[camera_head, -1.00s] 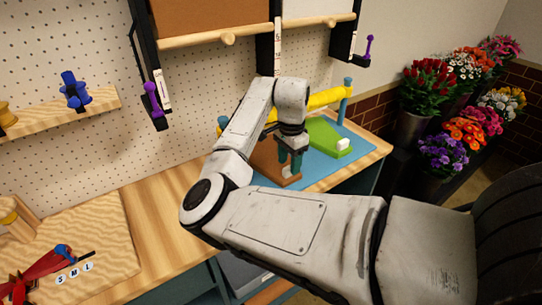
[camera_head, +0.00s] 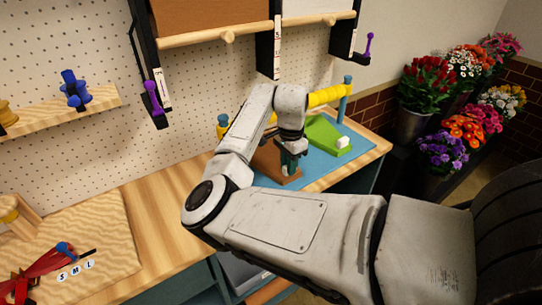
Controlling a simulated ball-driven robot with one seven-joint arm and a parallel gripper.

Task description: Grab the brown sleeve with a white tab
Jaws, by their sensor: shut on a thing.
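The brown sleeve (camera_head: 268,164) lies on the blue mat (camera_head: 318,178) on the workbench, partly behind my arm. My gripper (camera_head: 289,167) points down at the right end of the brown sleeve. Its dark green fingers are close together, shut on the sleeve at that end. The fingers hide most of that end, so its white tab does not show clearly.
A green sleeve (camera_head: 324,132) with a white tab (camera_head: 343,142) lies just right of my gripper. A yellow roll (camera_head: 328,96) on blue posts stands behind. Flower buckets (camera_head: 411,126) stand at the right. A wooden board (camera_head: 110,230) is at the left.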

